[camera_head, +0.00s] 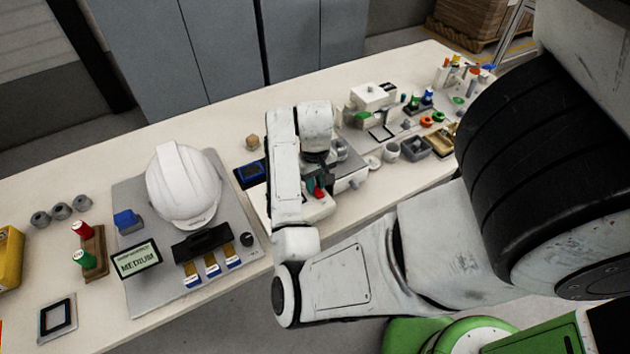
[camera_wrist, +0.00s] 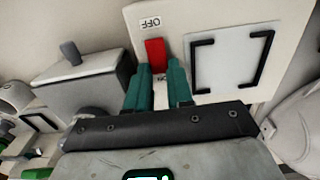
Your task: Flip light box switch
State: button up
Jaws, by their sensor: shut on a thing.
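The light box (camera_wrist: 238,62) shows in the wrist view as a pale panel with a square area framed by black corner marks. Its red switch (camera_wrist: 155,54) sits left of that square, under a label reading "OFF". My gripper (camera_wrist: 160,72) has its teal fingers at the lower end of the switch; a lower label is mostly hidden behind them. The fingers are closed in on the switch's lower end, though the contact itself is partly hidden. In the head view the red switch (camera_head: 319,192) shows beside my gripper (camera_head: 316,184), and my arm hides much of the box (camera_head: 322,207).
A white helmet (camera_head: 184,186) rests on a grey mat (camera_head: 150,297) left of my arm, with a "MEDIUM" sign (camera_head: 136,260). A grey box (camera_wrist: 88,85) stands close left of the light box in the wrist view. Several small parts and bins crowd the table's right side.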

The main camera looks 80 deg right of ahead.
aim_at(318, 192)
grip_shut()
jog(key=shift+s+a+f+b, duration=0.1)
jog(key=shift+a+f+b, duration=0.05)
jog(key=shift+b, duration=0.45)
jog(key=shift+r+t+h, duration=0.2)
jog(key=shift+t+h, duration=0.3)
jog(key=o, duration=0.8)
grip_release()
jog(key=r+p, duration=0.1)
jog(key=r, duration=0.2)
jog(key=r+p, duration=0.1)
jog(key=r, duration=0.3)
jog(key=s+a+r+p, duration=0.1)
jog(key=r, duration=0.2)
jog(key=shift+r, duration=0.4)
